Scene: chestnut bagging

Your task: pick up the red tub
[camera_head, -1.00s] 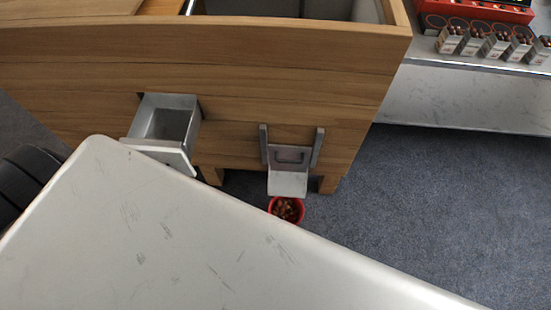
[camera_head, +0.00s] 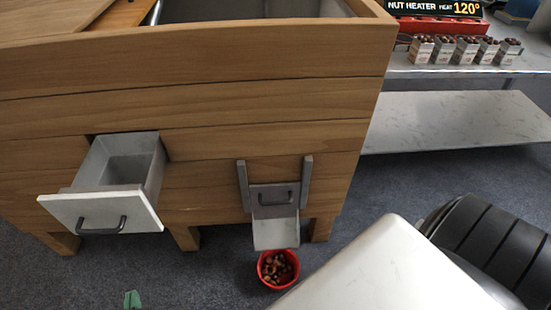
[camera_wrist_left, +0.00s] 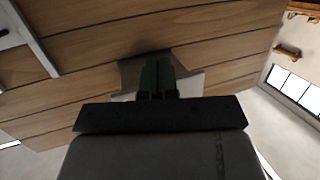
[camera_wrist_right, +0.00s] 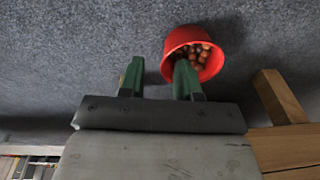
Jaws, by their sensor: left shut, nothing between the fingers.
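The red tub (camera_head: 278,285) stands upright on the floor below the metal chute and is filled with brown chestnuts. It also shows in the right wrist view (camera_wrist_right: 178,42). My right gripper (camera_wrist_right: 158,78) is open; its right finger is in front of the tub's lower left edge, and the tub is not between the fingers. I cannot tell whether that finger touches it. My left gripper (camera_head: 132,299) shows only as a green tip at the lower left of the head view. In the left wrist view (camera_wrist_left: 157,75) its fingers are closed together and empty, facing the wooden planks.
A wooden cabinet (camera_head: 200,60) with an open metal drawer (camera_head: 100,212) stands behind the tub. Its chute (camera_head: 275,232) hangs just above the tub. A wooden leg (camera_wrist_right: 280,97) is right of the tub. A shelf (camera_head: 450,118) is at right. Grey floor lies around.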

